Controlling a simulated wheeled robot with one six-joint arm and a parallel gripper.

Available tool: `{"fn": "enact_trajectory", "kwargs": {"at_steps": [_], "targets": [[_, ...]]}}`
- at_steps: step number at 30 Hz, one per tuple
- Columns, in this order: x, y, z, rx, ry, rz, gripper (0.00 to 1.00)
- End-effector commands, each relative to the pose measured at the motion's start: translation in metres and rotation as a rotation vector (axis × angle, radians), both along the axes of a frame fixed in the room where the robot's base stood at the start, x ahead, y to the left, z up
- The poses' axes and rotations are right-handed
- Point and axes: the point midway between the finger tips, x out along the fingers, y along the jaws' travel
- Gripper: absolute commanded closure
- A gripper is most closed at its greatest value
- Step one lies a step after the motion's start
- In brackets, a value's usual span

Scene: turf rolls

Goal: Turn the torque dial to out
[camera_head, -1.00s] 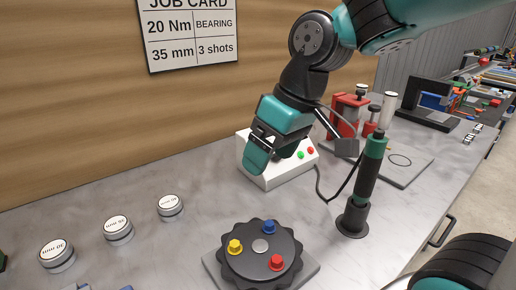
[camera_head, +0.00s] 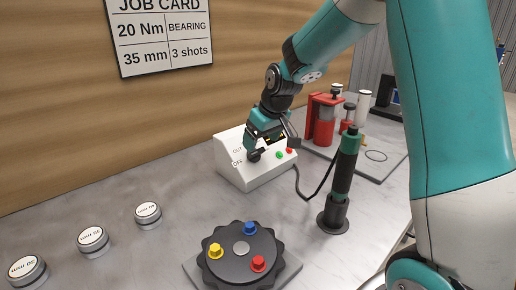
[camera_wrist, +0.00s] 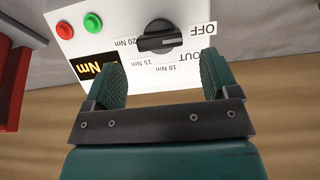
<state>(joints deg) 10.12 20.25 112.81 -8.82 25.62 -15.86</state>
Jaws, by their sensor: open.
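The torque dial (camera_wrist: 158,38) is a black knob with a grip bar on the white control box (camera_wrist: 120,25). A white line on the knob points toward the OFF mark in the wrist view. OUT, 10 Nm, 15 Nm and 20 Nm are printed around it, upside down. My gripper (camera_wrist: 160,75) is open, its two teal fingers apart and empty, with the dial just beyond the gap between them. In the head view my gripper (camera_head: 258,142) is close above the dial (camera_head: 255,155) on the box front and partly hides the panel.
The box has a green button (camera_wrist: 93,21), a red button (camera_wrist: 64,31) and a dark Nm display (camera_wrist: 97,68). A teal-handled driver (camera_head: 343,175) stands in a holder, its cable near the box. A black disc (camera_head: 240,250) with coloured knobs sits in front.

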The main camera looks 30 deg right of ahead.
Motion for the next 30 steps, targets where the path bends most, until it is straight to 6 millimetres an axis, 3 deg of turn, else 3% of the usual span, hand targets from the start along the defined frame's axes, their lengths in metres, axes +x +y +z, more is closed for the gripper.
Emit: {"fn": "enact_trajectory", "kwargs": {"at_steps": [7,19,20,26,30], "targets": [[0.014,0.002,-0.034,-0.001,0.001,0.000,0.19],[0.017,0.003,-0.042,-0.001,-0.002,0.000,0.19],[0.017,0.003,-0.042,-0.001,-0.002,0.000,0.21],[0.017,0.003,-0.042,-0.001,-0.001,0.000,0.67],[0.017,0.003,-0.042,0.000,-0.001,-0.002,0.68]]}}
